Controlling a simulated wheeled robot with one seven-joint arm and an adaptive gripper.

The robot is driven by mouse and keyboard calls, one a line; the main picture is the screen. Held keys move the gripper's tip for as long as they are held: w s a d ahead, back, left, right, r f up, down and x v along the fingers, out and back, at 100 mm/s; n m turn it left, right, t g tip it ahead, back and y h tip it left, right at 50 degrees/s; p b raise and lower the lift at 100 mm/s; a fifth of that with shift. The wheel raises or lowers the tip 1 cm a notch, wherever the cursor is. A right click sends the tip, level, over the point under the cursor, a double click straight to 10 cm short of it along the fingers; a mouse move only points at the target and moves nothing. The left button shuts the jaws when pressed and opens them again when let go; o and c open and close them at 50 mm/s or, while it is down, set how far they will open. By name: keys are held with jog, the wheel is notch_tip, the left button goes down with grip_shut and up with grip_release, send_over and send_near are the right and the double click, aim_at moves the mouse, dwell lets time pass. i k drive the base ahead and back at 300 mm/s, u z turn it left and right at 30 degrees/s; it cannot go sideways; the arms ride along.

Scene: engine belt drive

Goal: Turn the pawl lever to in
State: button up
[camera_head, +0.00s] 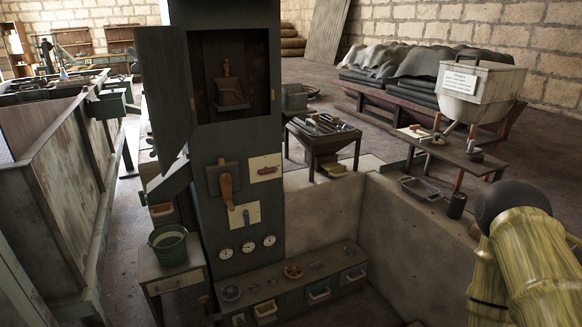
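A dark upright control column (238,135) stands left of centre with several levers on its front. An orange-handled lever (227,190) hangs down from a dark square plate. To its right, a small reddish lever (267,170) lies nearly level on a pale plate. Below, a small blue lever (246,216) sits upright on another pale plate. An open cabinet in the column holds one more brownish lever (226,69). I cannot tell which is the pawl lever, as any labels are too small to read. My gripper is not in view; only part of my arm shows at the lower right.
The open cabinet door (161,95) juts out left. Three gauges (248,246) sit below the levers. A low bench with bins (299,292) fronts the column. A green bucket (168,246) stands on a small table at left. A concrete wall (420,250) edges the pit at right.

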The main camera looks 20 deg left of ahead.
aim_at(266, 170)
jog(key=u, duration=0.25)
jog(key=i, duration=0.95)
jog(key=u, duration=0.5)
